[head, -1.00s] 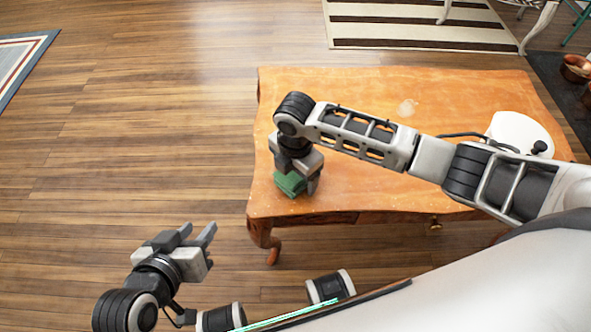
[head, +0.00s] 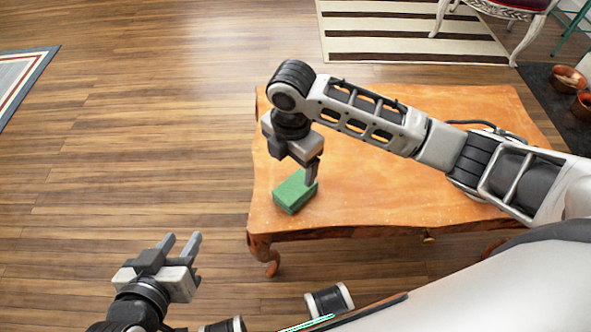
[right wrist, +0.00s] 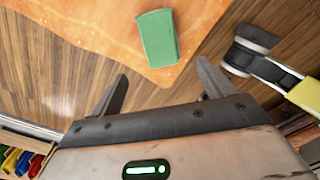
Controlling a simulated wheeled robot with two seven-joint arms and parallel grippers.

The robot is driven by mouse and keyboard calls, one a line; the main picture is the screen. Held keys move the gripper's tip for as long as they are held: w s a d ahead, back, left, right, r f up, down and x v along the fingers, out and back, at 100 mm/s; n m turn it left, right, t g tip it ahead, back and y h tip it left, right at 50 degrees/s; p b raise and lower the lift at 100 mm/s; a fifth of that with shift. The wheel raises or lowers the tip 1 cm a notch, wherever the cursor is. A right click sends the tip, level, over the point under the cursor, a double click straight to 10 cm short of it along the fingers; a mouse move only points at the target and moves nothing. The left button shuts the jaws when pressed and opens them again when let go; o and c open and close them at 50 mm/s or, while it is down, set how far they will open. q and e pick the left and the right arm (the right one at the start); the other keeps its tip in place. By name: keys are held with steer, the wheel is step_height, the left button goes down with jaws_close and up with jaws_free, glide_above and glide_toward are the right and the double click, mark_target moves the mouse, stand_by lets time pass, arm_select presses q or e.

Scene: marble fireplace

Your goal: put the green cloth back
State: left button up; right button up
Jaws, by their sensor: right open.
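The green cloth (head: 293,191), a folded block, lies on the wooden table (head: 380,200) near its left front corner. The right wrist view also shows the cloth (right wrist: 157,38), near the table edge and beyond the fingertips. My right gripper (head: 309,176) is above the cloth, pointing down; one finger shows clearly and the other is mostly hidden in the head view. In the right wrist view its two fingers are wide apart with nothing between them. My left gripper (head: 180,244) is open and empty over the floor, left of the table.
The table top around the cloth is clear. Wooden floor (head: 130,150) lies open to the left. A striped rug (head: 410,35) and a chair (head: 495,14) are behind, and brown bowls (head: 568,78) stand at the far right. Coloured items (right wrist: 20,160) show at the right wrist view's lower left.

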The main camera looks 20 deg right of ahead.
steer(key=s+a+f+m+t+y, duration=0.35)
steer(key=s+a+m+y, duration=0.3)
steer(key=a+m, duration=0.25)
steer(key=s+d+r+m+t+h, duration=0.1)
steer(key=s+d+r+m+t, duration=0.1)
steer(key=d+m, duration=0.3)
steer(key=s+d+r+m+t+h, duration=0.1)
steer(key=s+d+m+t, duration=0.1)
steer(key=d+m+t, duration=0.2)
steer(key=m+t, duration=0.1)
steer(key=m, duration=0.2)
steer(key=shift+s+d+r, duration=0.25)
steer(key=shift+d+r, duration=0.1)
steer(key=shift+r, duration=0.05)
